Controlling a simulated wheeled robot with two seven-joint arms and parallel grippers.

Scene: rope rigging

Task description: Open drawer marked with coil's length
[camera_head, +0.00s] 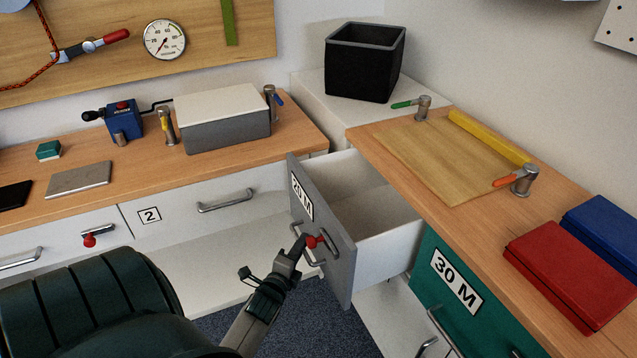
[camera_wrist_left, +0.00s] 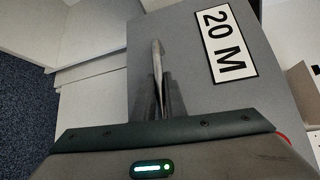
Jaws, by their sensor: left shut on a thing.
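The grey drawer marked 20 M (camera_head: 340,268) stands pulled well out below the corner of the counters, its inside visible and empty where it shows. Its front and label (camera_wrist_left: 223,44) fill much of the left wrist view. My left gripper (camera_head: 303,247) is shut on this drawer's metal handle (camera_head: 318,262), which shows edge-on between the fingers in the wrist view (camera_wrist_left: 157,55). The green drawer marked 30 M (camera_head: 430,285) is closed at the right. A red-and-black rope (camera_head: 40,72) hangs at the upper left, partly out of frame. My right gripper is not in view.
A white drawer marked 2 (camera_head: 185,225) is closed at the left. The counters hold a grey box (camera_head: 225,130), a blue winch (camera_head: 124,120), a wooden board (camera_head: 425,165) and red (camera_head: 570,270) and blue (camera_head: 605,230) cases. Open floor (camera_head: 340,330) lies below the drawer.

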